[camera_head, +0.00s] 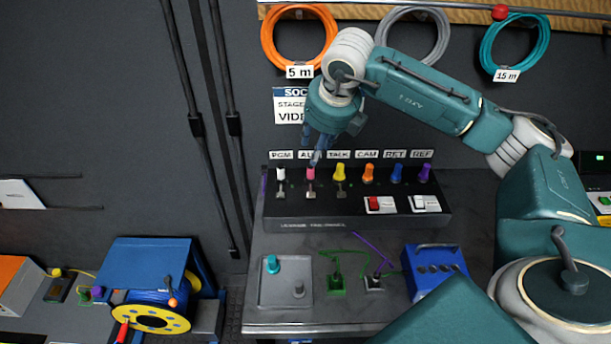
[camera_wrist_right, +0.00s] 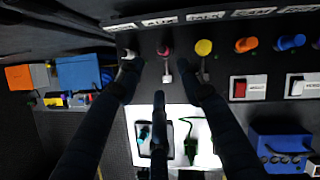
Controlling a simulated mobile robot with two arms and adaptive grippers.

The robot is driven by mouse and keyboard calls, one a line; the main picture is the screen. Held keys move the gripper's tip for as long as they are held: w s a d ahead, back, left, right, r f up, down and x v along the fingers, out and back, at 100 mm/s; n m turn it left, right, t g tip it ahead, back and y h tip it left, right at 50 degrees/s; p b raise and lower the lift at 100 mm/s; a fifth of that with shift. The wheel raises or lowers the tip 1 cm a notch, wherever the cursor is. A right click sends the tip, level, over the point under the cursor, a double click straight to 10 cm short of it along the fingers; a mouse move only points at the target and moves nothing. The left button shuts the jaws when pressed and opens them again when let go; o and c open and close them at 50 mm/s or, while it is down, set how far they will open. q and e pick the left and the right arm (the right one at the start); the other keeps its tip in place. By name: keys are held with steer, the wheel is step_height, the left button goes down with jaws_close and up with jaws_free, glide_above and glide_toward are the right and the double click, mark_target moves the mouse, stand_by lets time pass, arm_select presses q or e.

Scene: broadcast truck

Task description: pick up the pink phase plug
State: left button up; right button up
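The pink phase plug (camera_head: 310,174) stands upright in the black panel (camera_head: 355,214) under the AUX-side label, between the white plug (camera_head: 281,175) and the yellow plug (camera_head: 340,174). My right gripper (camera_head: 316,150) hangs just above and behind the pink plug in the head view. In the right wrist view the pink plug (camera_wrist_right: 164,50) shows beyond and between the spread dark fingertips of the right gripper (camera_wrist_right: 156,72). The fingers are open, and nothing is held between them. My left gripper is not in view.
Orange (camera_head: 369,174), blue (camera_head: 396,174) and purple (camera_head: 424,174) plugs stand further right. Red (camera_head: 381,204) and white (camera_head: 425,203) switches sit on the panel. A tray (camera_head: 284,302) with a teal knob and a blue box (camera_head: 435,268) stand in front.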

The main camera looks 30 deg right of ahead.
mark_target(310, 172)
steer(key=p+x, duration=0.1)
steer(key=x, duration=0.2)
steer(key=p+x, duration=0.1)
steer(key=x, duration=0.3)
steer(key=p+x, duration=0.1)
steer(key=x, duration=0.2)
steer(key=shift+w+d+f, duration=0.1)
steer(key=shift+d+f, duration=0.1)
steer(key=shift+d, duration=0.2)
steer(key=shift+w+f, duration=0.1)
steer(key=shift+f, duration=0.2)
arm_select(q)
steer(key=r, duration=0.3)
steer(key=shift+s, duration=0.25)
arm_select(e)
steer(key=shift+r, duration=0.1)
jaws_close()
